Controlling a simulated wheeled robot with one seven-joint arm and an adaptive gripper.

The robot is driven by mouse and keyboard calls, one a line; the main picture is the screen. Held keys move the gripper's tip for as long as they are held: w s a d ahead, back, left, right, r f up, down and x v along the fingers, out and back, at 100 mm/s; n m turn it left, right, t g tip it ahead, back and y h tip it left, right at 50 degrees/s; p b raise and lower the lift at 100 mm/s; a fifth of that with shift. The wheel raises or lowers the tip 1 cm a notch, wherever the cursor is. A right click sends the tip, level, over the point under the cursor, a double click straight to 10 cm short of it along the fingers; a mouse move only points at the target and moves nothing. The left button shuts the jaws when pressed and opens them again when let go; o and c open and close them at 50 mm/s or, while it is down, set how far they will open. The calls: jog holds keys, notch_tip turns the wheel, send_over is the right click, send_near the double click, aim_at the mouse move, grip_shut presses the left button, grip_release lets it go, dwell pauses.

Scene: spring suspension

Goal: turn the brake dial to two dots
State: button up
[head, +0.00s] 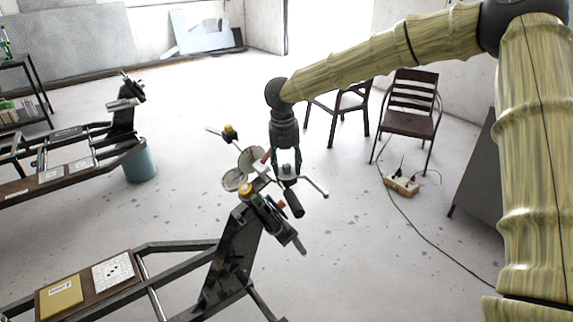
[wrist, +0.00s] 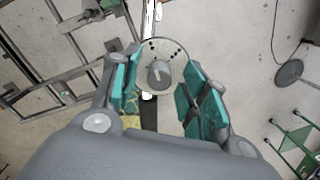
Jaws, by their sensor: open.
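The brake dial (wrist: 168,50) is a pale round plate with small dark dots near its rim, seen in the wrist view. A grey knob (wrist: 160,74) stands at its middle with a faint light mark; which dots the mark faces is too small to tell. My gripper (wrist: 160,66) is open, with its teal fingers on either side of the knob and apart from it. In the head view my gripper (head: 286,168) points down over the handlebar end of the dark metal frame (head: 228,262). The dial cannot be told clearly there.
A white card with black dots (head: 113,271) and a yellow card (head: 61,298) lie on a wooden board of the frame. Handlebar parts and round discs (head: 234,180) crowd my gripper. A second frame stands at left, chairs (head: 409,120) behind. Open floor lies between.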

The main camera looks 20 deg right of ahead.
aim_at(284, 167)
notch_tip(284, 167, up, 12)
jog(key=shift+s+a, duration=0.35)
jog(key=shift+a, duration=0.1)
jog(key=shift+f, duration=0.1)
